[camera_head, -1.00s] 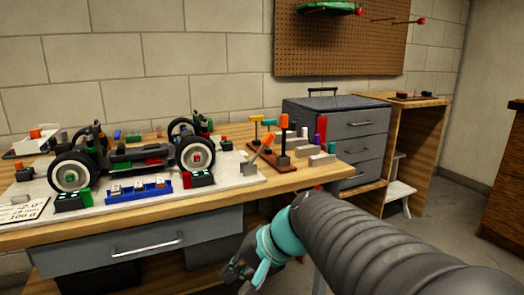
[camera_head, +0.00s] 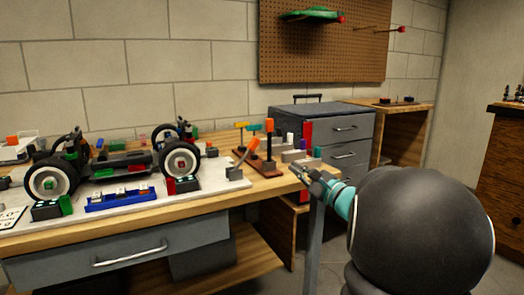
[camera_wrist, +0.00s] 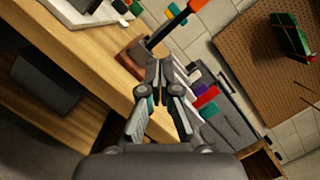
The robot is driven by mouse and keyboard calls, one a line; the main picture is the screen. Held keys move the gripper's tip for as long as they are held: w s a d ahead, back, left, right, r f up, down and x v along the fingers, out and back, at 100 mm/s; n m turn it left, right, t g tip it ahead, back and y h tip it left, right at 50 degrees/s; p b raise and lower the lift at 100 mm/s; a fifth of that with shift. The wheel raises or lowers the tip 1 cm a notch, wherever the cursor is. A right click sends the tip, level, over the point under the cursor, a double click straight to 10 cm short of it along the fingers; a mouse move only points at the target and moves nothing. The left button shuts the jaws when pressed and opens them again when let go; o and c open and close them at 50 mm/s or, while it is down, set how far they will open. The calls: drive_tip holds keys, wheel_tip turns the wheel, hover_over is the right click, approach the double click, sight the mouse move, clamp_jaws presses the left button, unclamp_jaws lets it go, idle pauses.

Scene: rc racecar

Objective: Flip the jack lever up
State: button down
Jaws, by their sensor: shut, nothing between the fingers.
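The jack lever (camera_head: 244,158) is a thin tilted bar with an orange upper end. It rises from a small grey block (camera_head: 234,173) at the right end of the white board on the workbench and leans up to the right. My gripper (camera_head: 299,169) is to the right of the lever, at the bench's right front corner, apart from it and empty. In the wrist view my gripper (camera_wrist: 160,68) has its fingertips together. I cannot make out the lever for sure in the wrist view.
A brown rack (camera_head: 262,168) with upright coloured-handled tools stands between the lever and my gripper; its orange handle (camera_wrist: 174,18) shows in the wrist view. The RC car (camera_head: 120,163) sits left. A grey drawer cabinet (camera_head: 345,128) stands behind right.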

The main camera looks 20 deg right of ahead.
sight(245, 156)
drive_tip(key=p+x, duration=0.1)
drive_tip(key=x, duration=0.8)
drive_tip(key=shift+w+a+r, duration=0.15)
drive_tip(key=shift+w+a, duration=0.05)
drive_tip(key=shift+w, duration=0.1)
drive_tip(key=shift+w+a+r, duration=0.15)
drive_tip(key=shift+a+r, duration=0.6)
drive_tip(key=shift+a, duration=0.1)
drive_tip(key=shift+a+r+p, duration=0.35)
drive_tip(key=shift+a+r, duration=0.15)
drive_tip(key=shift+a, duration=0.2)
drive_tip(key=shift+a, duration=0.15)
